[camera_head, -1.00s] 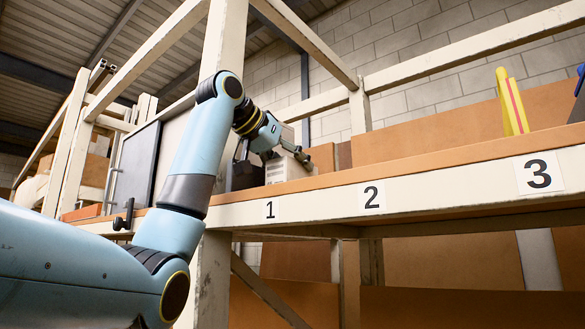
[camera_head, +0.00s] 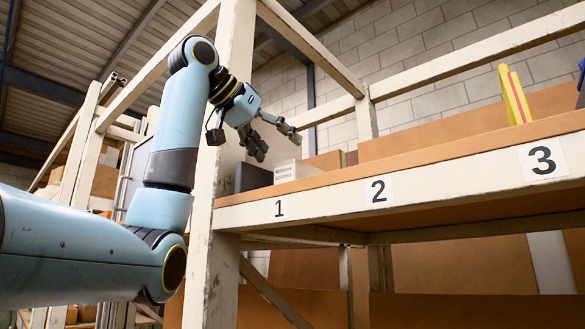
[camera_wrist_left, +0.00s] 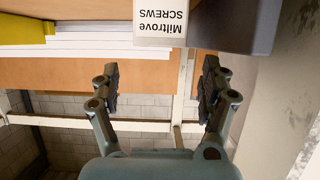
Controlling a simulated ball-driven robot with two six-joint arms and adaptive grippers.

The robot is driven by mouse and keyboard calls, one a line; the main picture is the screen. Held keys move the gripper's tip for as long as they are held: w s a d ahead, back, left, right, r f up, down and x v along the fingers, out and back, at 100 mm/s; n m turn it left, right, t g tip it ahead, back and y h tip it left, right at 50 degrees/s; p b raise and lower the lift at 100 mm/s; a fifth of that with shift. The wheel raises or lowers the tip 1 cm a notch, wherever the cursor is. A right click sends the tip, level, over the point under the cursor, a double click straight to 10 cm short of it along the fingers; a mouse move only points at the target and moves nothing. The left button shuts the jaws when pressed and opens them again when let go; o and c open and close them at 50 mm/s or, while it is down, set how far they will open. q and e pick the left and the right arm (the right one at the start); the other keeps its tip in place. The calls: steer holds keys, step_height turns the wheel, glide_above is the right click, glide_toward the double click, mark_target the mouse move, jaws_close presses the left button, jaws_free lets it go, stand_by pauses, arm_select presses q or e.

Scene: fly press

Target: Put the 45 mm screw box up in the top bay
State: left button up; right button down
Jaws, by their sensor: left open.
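A pale box (camera_head: 293,170) sits on the upper shelf above label 1, partly hidden by the shelf's front edge. In the left wrist view the box (camera_wrist_left: 160,22) shows upside down, with a white label reading "Miltrove SCREWS"; no size is readable. My left gripper (camera_head: 277,144) is open and empty, above the box and apart from it. In the wrist view its two spread fingers (camera_wrist_left: 160,88) have nothing between them. The shelf (camera_head: 420,165) carries labels 1, 2 and 3. My right gripper is not in view.
A dark box (camera_head: 252,177) stands close by the pale box on its left. A white upright post (camera_head: 217,200) rises near my left arm. A yellow item (camera_head: 515,97) stands above label 3. The shelf front above label 2 looks clear.

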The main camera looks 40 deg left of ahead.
arm_select(q)
steer(key=p+v, duration=0.2)
steer(key=v, duration=0.1)
steer(key=shift+s+r+p, duration=0.1)
steer(key=shift+s+p, duration=0.1)
steer(key=shift+p, duration=0.2)
stand_by(0.3)
